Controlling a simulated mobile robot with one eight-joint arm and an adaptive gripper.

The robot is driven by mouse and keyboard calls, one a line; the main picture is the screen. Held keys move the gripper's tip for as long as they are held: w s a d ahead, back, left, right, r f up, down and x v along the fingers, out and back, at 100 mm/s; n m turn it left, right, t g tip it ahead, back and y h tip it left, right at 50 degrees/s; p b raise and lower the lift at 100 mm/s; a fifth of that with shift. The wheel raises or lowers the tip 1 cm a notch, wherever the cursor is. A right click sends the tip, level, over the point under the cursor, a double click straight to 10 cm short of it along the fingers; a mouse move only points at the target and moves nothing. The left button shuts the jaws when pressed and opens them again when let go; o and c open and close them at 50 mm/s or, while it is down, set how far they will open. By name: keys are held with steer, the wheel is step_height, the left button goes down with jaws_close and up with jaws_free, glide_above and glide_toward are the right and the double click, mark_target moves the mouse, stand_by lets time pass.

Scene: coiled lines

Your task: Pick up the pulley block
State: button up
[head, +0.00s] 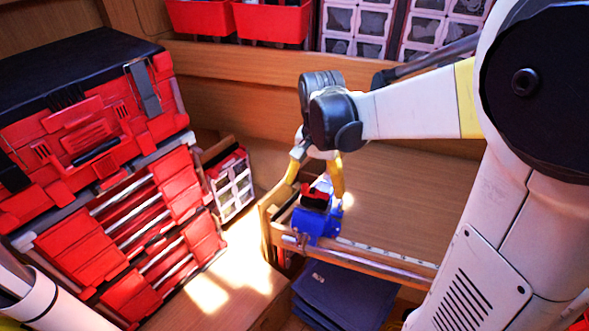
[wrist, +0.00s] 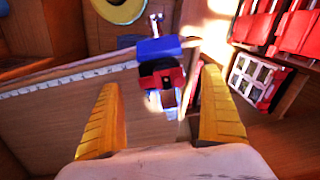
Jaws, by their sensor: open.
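A compact blue and red item with a dark middle, which looks to be the pulley block, sits at the left front corner of the wooden bench. Its red and black part (head: 314,198) and blue part (head: 318,225) show in the head view. In the wrist view the red and black part (wrist: 162,76) is between my fingers in the picture, with the blue part (wrist: 158,47) beyond. I cannot tell whether these are one piece or two. My gripper (head: 315,184) is open, yellow fingers pointing down over it. In the wrist view my gripper (wrist: 161,82) holds nothing.
A red tool chest (head: 110,190) stands at the left, with a small case (head: 232,188) beside it. A pale ruled strip (head: 385,252) runs along the bench's front edge. Dark blue flat items (head: 340,293) lie below. The bench top right of my gripper is clear.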

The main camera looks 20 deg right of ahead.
mark_target(314, 203)
steer(key=f, duration=0.7)
steer(key=shift+w+d+f+b, duration=0.3)
steer(key=shift+w+f, duration=0.05)
steer(key=shift+f, duration=0.05)
steer(key=shift+s, duration=0.1)
jaws_close()
